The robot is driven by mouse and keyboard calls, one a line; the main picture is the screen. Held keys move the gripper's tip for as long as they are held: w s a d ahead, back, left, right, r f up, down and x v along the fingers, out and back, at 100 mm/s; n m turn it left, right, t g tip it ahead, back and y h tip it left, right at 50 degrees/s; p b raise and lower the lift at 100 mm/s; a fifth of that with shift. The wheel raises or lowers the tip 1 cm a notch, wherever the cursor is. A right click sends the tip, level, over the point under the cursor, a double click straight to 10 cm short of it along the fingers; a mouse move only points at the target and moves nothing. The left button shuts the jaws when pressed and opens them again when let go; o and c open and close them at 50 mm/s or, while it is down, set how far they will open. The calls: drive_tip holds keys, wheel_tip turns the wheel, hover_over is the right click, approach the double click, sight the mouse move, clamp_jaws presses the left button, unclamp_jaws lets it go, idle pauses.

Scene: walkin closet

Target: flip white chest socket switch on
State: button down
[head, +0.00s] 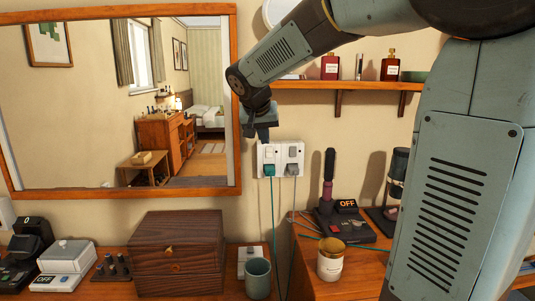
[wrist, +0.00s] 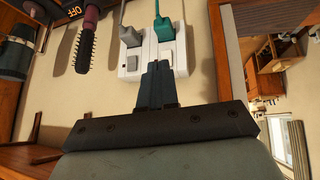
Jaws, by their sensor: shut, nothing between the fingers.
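A white double wall socket (head: 299,150) is on the wall right of the mirror; it also shows in the wrist view (wrist: 151,72). A teal plug (head: 269,170) is in its left half and a grey plug (head: 292,169) in its right half. In the wrist view, which is turned over, the teal plug (wrist: 163,28) is at right and the grey plug (wrist: 130,46) at left. Pale switches (wrist: 132,63) sit beyond the plugs. My gripper (head: 262,136) is shut and empty, just above the socket. In the wrist view its fingertips (wrist: 157,66) overlap the socket's near edge; I cannot tell whether they touch.
A hot brush (head: 328,175) stands on a base with an OFF display (head: 347,204). A white box (head: 66,254) with an OFF label, a wooden box (head: 177,252), a cup (head: 258,278) and a candle jar (head: 331,260) stand below. A shelf (head: 340,86) with bottles is right of my arm.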

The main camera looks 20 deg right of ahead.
sight(269, 155)
drive_tip(key=shift+w+a+r+m+g+h, duration=0.1)
drive_tip(key=shift+w+a+m+g+h, duration=0.2)
drive_tip(key=shift+m, duration=2.25)
drive_tip(key=shift+w+a+r+m+g+h, duration=0.15)
drive_tip(key=shift+a+m+g+h, duration=0.15)
drive_tip(key=shift+m, duration=2.3)
drive_tip(key=shift+w+a+r+m+g+h, duration=0.1)
drive_tip(key=shift+w+a+m+g+h, duration=0.2)
drive_tip(key=shift+m, duration=2.25)
drive_tip(key=shift+s+d, duration=0.1)
drive_tip(key=shift+f, duration=0.15)
drive_tip(key=shift+w+d+f, duration=0.85)
drive_tip(key=shift+w+f, duration=0.4)
drive_tip(key=shift+f, duration=0.2)
drive_tip(key=shift+w+d+f, duration=0.85)
drive_tip(key=shift+w+f, duration=0.45)
drive_tip(key=shift+f, duration=0.1)
drive_tip(key=shift+w+d+f, duration=0.85)
drive_tip(key=shift+w+f, duration=0.4)
drive_tip(key=shift+f, duration=0.2)
